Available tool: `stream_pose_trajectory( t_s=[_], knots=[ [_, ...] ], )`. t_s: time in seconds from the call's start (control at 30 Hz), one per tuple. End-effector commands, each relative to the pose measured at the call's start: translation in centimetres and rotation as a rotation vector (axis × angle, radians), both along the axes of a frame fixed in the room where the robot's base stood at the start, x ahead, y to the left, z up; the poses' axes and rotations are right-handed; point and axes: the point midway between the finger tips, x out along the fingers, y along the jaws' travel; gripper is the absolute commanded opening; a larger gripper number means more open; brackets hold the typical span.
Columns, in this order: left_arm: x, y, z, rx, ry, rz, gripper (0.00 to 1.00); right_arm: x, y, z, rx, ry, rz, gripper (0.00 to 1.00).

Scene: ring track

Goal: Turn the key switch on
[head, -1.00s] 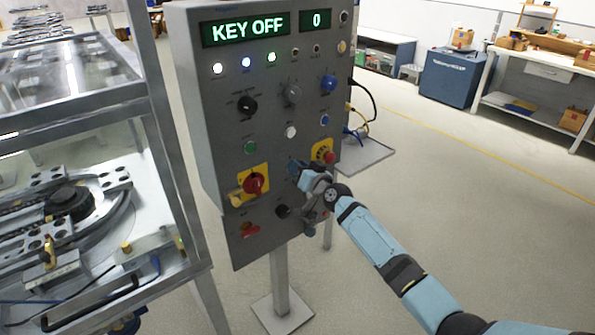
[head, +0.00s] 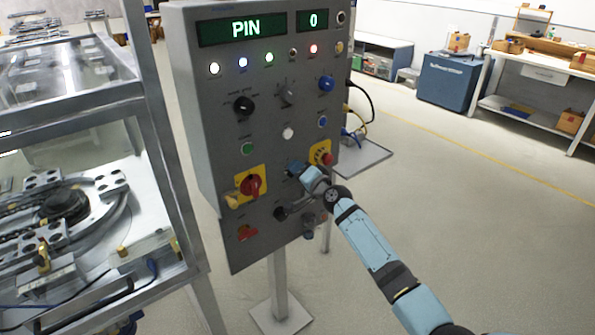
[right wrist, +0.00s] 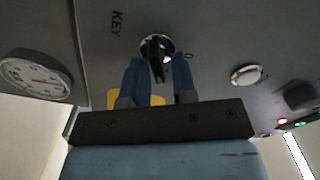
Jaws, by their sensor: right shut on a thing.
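The key switch (right wrist: 157,46) sits on the grey panel beside the printed word KEY. Its dark key stands out between the two blue fingers of my right gripper (right wrist: 158,68), which are shut on it. In the head view my right gripper (head: 294,168) is against the panel, left of the yellow-plated red button, and hides the key. The panel's green display (head: 245,29) reads PIN, and the small display (head: 315,21) beside it reads 0. My left gripper is not in view.
The control panel (head: 215,130) carries several knobs and lamps. A red rotary switch (head: 250,186) is left of my gripper; a red button (head: 327,159) is close on its right. A metal-framed machine (head: 160,150) stands left. Floor to the right is open.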

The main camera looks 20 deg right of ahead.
Motion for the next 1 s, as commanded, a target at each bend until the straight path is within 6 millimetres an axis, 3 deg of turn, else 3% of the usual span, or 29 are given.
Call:
stream_pose_trajectory(
  t_s=[0.4, 0.43, 0.47, 0.8, 1.0],
  knots=[
    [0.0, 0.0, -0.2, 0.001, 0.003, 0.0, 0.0, 0.0, 0.0, 0.0, 0.008, 0.003, 0.0, 0.02],
    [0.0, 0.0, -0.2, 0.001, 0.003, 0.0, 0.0, 0.0, 0.0, 0.0, 0.008, 0.003, 0.0, 0.28],
    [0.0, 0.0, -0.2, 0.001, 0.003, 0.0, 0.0, 0.0, 0.0, 0.0, 0.008, 0.003, 0.0, 0.34],
    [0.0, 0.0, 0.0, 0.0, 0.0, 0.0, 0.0, -0.3, -0.1, 0.0, 0.008, 0.003, 0.0, 0.35],
    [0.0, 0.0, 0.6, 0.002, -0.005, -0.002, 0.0, -2.9, -1.0, 0.0, 0.006, 0.004, 0.0, 0.35]
  ],
)
